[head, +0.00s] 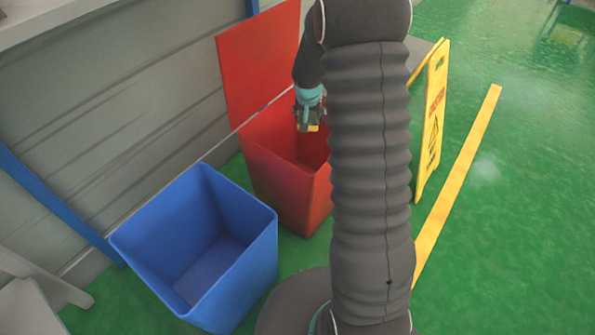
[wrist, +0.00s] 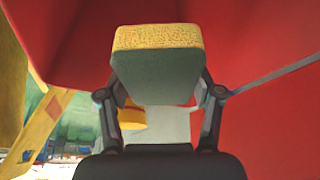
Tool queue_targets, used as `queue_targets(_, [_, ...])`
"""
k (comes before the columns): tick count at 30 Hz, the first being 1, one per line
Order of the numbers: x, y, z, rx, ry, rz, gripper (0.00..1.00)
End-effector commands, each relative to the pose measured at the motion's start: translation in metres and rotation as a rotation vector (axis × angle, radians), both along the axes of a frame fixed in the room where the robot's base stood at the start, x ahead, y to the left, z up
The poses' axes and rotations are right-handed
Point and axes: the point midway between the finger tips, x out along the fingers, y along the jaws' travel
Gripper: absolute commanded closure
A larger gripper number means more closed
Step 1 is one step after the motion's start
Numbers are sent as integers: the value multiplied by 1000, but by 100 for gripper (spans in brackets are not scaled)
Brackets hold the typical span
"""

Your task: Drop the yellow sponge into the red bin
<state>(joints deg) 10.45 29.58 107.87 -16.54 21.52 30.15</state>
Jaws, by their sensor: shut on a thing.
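My gripper (head: 308,122) hangs over the open red bin (head: 287,180) in the head view, near the bin's mouth. In the wrist view my gripper (wrist: 160,105) is shut on the yellow sponge (wrist: 158,37), which has a grey-green side facing the camera. Red bin surfaces (wrist: 270,110) surround the sponge in the wrist view. Only a small bit of the sponge (head: 313,128) shows in the head view. My arm hides the right part of the bin.
An empty open blue bin (head: 262,250) stands in front and left of the red one. The red bin's raised lid (head: 258,62) is behind it by the grey wall. A yellow caution sign (head: 432,120) stands to the right, on the green floor.

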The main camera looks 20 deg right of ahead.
Motion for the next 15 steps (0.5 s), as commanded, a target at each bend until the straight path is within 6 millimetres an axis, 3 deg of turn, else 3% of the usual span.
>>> queue_targets(4, [0,-1,-16,0,1,-2,90])
queue_targets(14, [-1,-1,-17,1,1,-3,90])
queue_targets(15, [-1,-1,-17,1,1,-3,25])
